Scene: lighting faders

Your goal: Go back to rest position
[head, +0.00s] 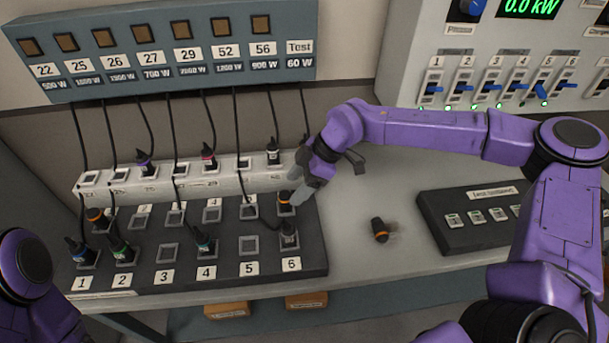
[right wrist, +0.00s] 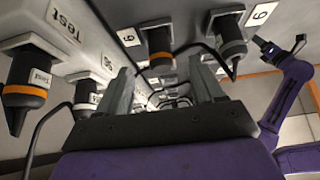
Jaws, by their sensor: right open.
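My right arm reaches in from the right of the head view. Its gripper (head: 303,190) is tilted down over the right end of the socket boards, close to an orange-banded plug (head: 285,203). In the right wrist view its two grey fingers (right wrist: 165,88) stand apart with nothing held between them. My left arm (head: 35,285) shows only as purple links at the bottom left of the head view, with its gripper out of frame. A purple arm with a small dark end (right wrist: 280,45) shows at the right of the right wrist view; its jaw state is unclear.
A black numbered socket board (head: 140,283) holds several plugs, with a white socket strip (head: 225,172) behind it. Black cables hang from a labelled panel (head: 190,80). A loose orange-and-black plug (head: 380,230) lies on the table. A black switch box (head: 450,235) stands right.

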